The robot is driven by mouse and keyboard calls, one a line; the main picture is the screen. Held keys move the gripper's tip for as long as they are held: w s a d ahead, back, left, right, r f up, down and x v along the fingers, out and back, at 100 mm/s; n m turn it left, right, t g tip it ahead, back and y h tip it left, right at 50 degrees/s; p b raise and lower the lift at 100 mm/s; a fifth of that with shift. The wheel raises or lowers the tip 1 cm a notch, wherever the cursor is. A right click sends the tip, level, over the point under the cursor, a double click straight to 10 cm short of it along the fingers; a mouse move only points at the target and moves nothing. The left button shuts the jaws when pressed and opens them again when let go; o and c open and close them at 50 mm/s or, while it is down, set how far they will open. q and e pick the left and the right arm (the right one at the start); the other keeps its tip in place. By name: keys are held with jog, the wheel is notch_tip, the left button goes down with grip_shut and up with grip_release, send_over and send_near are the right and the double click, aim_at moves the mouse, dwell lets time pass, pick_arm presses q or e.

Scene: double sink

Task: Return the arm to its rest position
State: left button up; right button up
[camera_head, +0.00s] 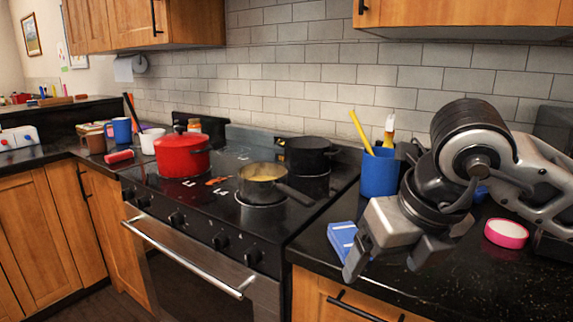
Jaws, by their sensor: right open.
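My right arm comes in from the right side of the head view. My right gripper (388,268) hangs over the front of the dark counter at the right, fingers pointing down. Its jaws are apart and nothing shows between them. It is just in front of a blue and white block-like item (343,240) on the counter; I cannot tell whether they touch. My left gripper is not in view.
A blue cup (379,174) with utensils stands behind my right gripper. A pink-rimmed round item (506,233) lies right of it. The stove (225,215) at left holds a red pot (182,156), a saucepan (262,184) and a black pot (309,155).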

jog(key=s+a+f+n+g+y, duration=0.2)
jog(key=a+f+g+y, duration=0.15)
jog(key=a, duration=0.25)
jog(key=s+a+r+g+y, duration=0.4)
jog(key=s+a+g+y, duration=0.2)
jog(key=s+a+y, duration=0.45)
jog(key=w+d+m+t+y, duration=0.4)
jog(key=w+m+t+y, duration=0.45)
jog(key=m+t, duration=0.65)
jog(key=w+d+f+m+t+h, duration=0.55)
jog(key=f+m+t+h, duration=0.35)
jog(key=m+h, duration=0.5)
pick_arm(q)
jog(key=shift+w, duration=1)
pick_arm(e)
jog(key=s+d+f+m+g+h, duration=0.2)
jog(key=s+f+m, duration=0.1)
jog(key=f, duration=0.5)
jog(key=s+d+f+m+g+h, duration=0.2)
jog(key=s+d+f+m+g, duration=0.1)
jog(key=f, duration=0.5)
jog(key=s+d+f+m+g+h, duration=0.2)
jog(key=s+f, duration=0.3)
jog(key=f, duration=0.3)
jog(key=shift+s+d+m+g, duration=0.15)
jog(key=shift+d+m+g, duration=0.15)
jog(key=shift+m, duration=0.4)
